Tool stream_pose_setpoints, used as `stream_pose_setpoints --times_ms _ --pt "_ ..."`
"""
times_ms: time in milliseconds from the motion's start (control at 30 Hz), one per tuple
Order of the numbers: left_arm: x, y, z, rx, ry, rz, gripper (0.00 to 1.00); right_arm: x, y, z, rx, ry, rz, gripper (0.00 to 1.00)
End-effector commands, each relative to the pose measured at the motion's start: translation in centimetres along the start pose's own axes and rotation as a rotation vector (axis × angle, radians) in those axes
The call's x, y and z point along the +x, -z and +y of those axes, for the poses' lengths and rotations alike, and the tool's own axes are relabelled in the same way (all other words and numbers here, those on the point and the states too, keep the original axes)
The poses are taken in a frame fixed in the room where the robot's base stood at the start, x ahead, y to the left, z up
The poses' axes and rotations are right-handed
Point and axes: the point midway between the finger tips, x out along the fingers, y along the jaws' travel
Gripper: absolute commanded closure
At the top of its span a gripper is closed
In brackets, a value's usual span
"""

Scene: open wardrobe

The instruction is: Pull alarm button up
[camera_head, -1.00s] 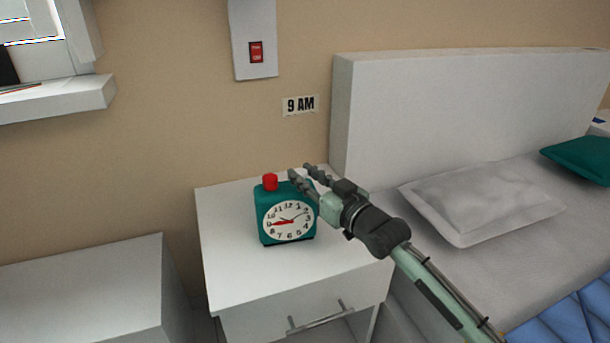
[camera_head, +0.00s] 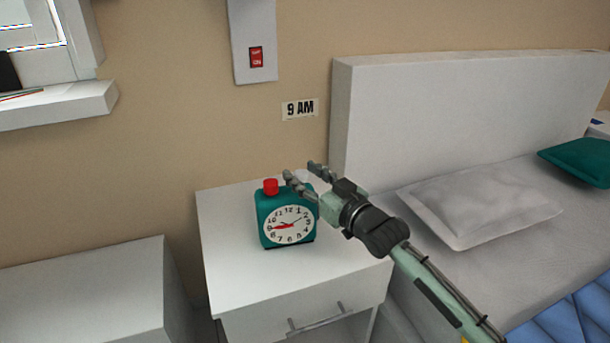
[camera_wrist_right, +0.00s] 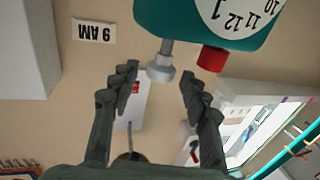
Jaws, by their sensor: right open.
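A teal alarm clock (camera_head: 265,228) with a white dial stands upright on a white nightstand (camera_head: 235,285). A red button (camera_head: 270,187) sits on its top left. In the right wrist view the clock (camera_wrist_right: 175,15) appears upside down, with the red button (camera_wrist_right: 212,59) and a grey knob (camera_wrist_right: 161,70) on a short stem. My right gripper (camera_head: 301,172) is open at the clock's top right. In the wrist view its fingertips (camera_wrist_right: 158,88) are spread on either side of the knob, with gaps visible. The red button is beyond the right-hand finger. My left gripper is out of view.
A "9 AM" sign (camera_head: 300,109) and a panel with a red switch (camera_head: 256,57) are on the wall behind. A bed with a white headboard (camera_head: 450,110) stands to the right. The nightstand's front left top is clear.

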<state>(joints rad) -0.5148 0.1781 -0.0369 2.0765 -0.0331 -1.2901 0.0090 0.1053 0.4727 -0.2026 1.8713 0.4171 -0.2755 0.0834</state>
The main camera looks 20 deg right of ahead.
Motion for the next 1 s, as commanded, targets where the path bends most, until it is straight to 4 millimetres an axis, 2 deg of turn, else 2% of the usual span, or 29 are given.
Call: stream_pose_setpoints --times_ms 167,267,500,700,1000 --pt "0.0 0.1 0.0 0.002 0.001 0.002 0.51 -0.9 -0.2 0.0 0.001 -0.001 -0.003 0.54" --pt "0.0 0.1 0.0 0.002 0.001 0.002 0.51 -2.6 -0.3 0.0 0.0 0.0 -0.004 0.54" --pt "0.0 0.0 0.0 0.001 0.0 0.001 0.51 -7.8 -0.2 0.0 0.0 0.0 -0.005 0.54" --pt "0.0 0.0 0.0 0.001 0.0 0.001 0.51 -10.9 -0.1 0.0 0.0 0.0 -0.002 0.54" --pt "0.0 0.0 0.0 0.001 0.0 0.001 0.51 -12.1 0.0 0.0 0.0 0.0 0.0 0.54"
